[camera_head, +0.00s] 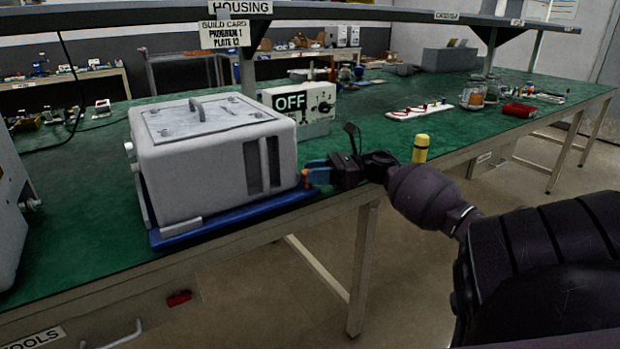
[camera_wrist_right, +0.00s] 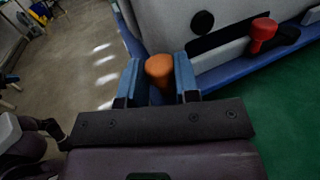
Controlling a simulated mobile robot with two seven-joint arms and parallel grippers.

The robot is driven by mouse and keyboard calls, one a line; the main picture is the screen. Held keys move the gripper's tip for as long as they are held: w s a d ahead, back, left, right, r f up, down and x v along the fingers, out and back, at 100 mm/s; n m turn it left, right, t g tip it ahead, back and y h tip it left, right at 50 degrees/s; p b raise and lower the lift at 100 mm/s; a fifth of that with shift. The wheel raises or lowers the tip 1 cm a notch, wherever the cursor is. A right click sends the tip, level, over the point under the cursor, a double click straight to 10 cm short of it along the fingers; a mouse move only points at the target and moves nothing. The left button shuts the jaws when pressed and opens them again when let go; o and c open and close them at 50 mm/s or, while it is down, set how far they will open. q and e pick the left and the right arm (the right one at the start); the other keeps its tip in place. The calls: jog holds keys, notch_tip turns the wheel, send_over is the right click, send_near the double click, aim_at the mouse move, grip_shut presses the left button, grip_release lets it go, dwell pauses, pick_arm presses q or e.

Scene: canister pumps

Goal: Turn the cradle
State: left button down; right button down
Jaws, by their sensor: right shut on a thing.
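The cradle is a blue tray (camera_head: 235,216) at the front edge of the green bench, with a pale grey housing (camera_head: 195,172) sitting on it. In the right wrist view the cradle's blue edge (camera_wrist_right: 222,76) runs along the housing's foot. My right gripper (camera_head: 313,174) is at the cradle's right corner. Its blue fingers (camera_wrist_right: 158,76) are shut on an orange knob (camera_wrist_right: 159,69), which barely shows in the head view (camera_head: 304,173). The knob's base is hidden between the fingers. My left gripper is not in view.
A grey box with an OFF display (camera_head: 297,105) stands behind the housing. A yellow cylinder (camera_head: 420,148) is near the bench edge. A grey machine (camera_head: 12,215) stands at far left. A red knob (camera_wrist_right: 263,33) shows by the housing in the wrist view.

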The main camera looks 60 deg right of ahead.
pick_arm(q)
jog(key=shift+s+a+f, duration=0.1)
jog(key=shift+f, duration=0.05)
pick_arm(e)
jog(key=shift+d+r, duration=0.15)
jog(key=c, duration=1.2)
grip_release()
jog(key=shift+w, duration=0.1)
jog(key=o, duration=0.4)
jog(key=shift+d, duration=0.1)
jog(key=shift+c, duration=0.2)
pick_arm(q)
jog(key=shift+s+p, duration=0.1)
jog(key=shift+p, duration=0.65)
pick_arm(e)
jog(key=v, duration=1)
jog(key=shift+s+d, duration=0.25)
jog(key=shift+s, duration=0.05)
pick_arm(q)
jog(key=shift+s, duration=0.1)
